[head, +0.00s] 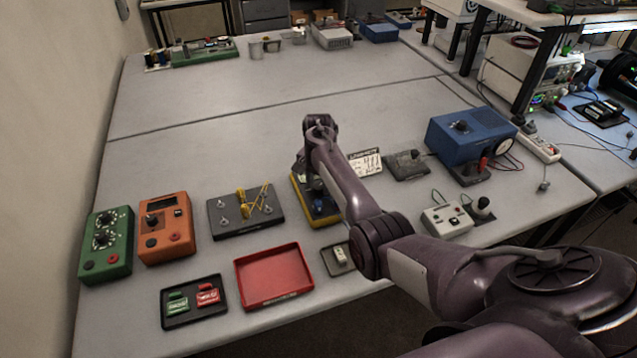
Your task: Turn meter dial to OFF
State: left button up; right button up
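A yellow-edged device (299,190) with a dark face and a blue part (322,208) lies mid-table, partly hidden by my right arm. My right gripper (314,184) points down over this device. Its fingertips are hidden or too small to tell, so I cannot see whether it touches the device or is open. An orange box (178,246) on the left has a dark display, a dial (152,221) and jacks. I cannot tell from this view which of the two is the meter, or read either dial's setting. My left gripper is not in view.
A green box (107,265) stands far left. A dark board (233,220) with yellow leads, a red tray (270,292) and a black tray (194,318) with clips lie around. A blue box (462,150) stands right. The table's back half is mostly clear.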

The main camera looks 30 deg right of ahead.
jog(key=c, duration=0.6)
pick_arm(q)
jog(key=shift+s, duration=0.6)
